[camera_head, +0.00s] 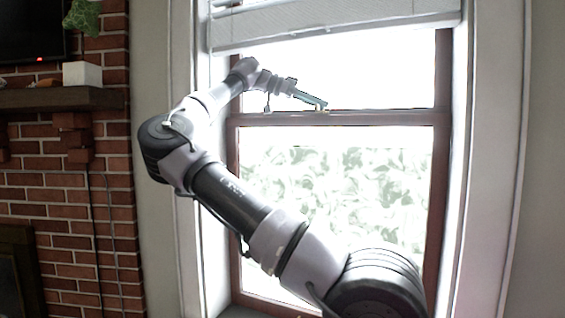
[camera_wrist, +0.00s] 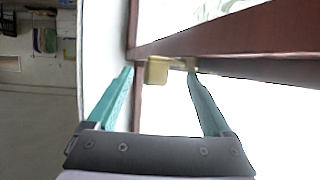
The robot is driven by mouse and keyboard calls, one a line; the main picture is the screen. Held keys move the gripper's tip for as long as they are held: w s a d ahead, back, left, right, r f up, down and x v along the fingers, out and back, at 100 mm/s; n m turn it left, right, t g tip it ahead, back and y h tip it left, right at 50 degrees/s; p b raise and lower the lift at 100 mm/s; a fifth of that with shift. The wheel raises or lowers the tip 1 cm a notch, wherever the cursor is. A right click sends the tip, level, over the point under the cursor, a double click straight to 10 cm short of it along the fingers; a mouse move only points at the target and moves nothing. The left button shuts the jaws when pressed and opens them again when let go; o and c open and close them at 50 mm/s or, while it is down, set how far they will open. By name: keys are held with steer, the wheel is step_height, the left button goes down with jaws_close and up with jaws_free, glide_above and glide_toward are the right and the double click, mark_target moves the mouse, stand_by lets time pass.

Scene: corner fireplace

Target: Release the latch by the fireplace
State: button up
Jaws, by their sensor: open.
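The latch is a small brass piece on the brown window's middle rail, seen up close in the wrist view (camera_wrist: 158,70). In the head view the latch (camera_head: 321,109) is tiny, beside my fingertips. My gripper (camera_head: 322,104) reaches the rail from the upper left. In the wrist view my gripper (camera_wrist: 160,72) has its two teal fingers spread, with the latch between their tips. I cannot tell whether either finger touches it. The right fingertip lies close to the latch's thin right end.
The window frame (camera_head: 441,180) surrounds bright glass, with a raised white blind (camera_head: 340,24) above. A brick fireplace (camera_head: 65,215) with a dark mantel (camera_head: 60,98) stands at the left. A white pot (camera_head: 82,74) sits on the mantel.

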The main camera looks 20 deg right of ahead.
steer(key=d+n+t, duration=0.1)
steer(key=n+t, duration=0.3)
steer(key=s+d+n+t+y, duration=0.1)
steer(key=n+t, duration=0.3)
steer(key=t, duration=0.1)
steer(key=d+n+t+y, duration=0.1)
steer(key=d+n+t, duration=0.1)
steer(key=n+t, duration=0.2)
steer(key=shift+s+d+n+t, duration=0.1)
steer(key=shift+s+n+t, duration=0.15)
steer(key=shift+n+t, duration=0.25)
steer(key=v, duration=1.1)
steer(key=s+a+f+n+y, duration=0.2)
steer(key=s+a+f+y, duration=0.3)
steer(key=a+f, duration=0.3)
steer(key=s+a+f+n+y, duration=0.3)
steer(key=s+a+f+y, duration=0.3)
steer(key=a+f, duration=0.3)
step_height(320, 180, down, 3)
steer(key=shift+r+g+y, duration=0.2)
steer(key=shift+g+y, duration=0.1)
steer(key=shift+g, duration=0.1)
steer(key=shift+s, duration=0.1)
